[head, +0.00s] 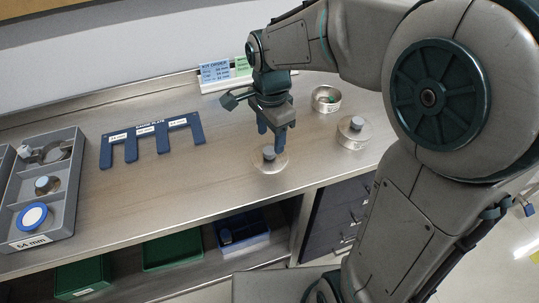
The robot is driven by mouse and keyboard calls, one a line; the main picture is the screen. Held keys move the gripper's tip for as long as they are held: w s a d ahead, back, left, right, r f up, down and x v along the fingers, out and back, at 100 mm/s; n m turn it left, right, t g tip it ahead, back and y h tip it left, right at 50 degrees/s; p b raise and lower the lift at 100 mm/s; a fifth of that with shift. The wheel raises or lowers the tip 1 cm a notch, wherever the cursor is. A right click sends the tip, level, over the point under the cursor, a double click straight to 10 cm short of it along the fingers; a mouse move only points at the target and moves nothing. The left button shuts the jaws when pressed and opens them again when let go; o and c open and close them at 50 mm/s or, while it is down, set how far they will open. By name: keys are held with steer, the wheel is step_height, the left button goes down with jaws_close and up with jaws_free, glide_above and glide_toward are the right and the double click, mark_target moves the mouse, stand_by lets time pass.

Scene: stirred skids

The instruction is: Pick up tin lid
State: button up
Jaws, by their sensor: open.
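A round, shiny tin lid (258,164) with a grey knob lies on the metal worktop near its front edge. My gripper (272,136) points down just above the lid, its fingers open and empty. The fingertips are close to the knob; I cannot tell whether they reach down beside it. The knob and most of the lid's rim show.
A round tin with a knobbed top (351,139) and an open tin (326,100) stand to the right. A blue slotted gauge plate (152,132) lies left, beyond it a grey compartment tray (68,200). Small sign cards (215,72) stand behind.

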mark_target(270, 150)
steer(key=f, duration=0.5)
steer(key=shift+w, duration=0.35)
steer(key=c, duration=1.1)
steer(key=shift+c, duration=0.3)
steer(key=shift+r, duration=0.1)
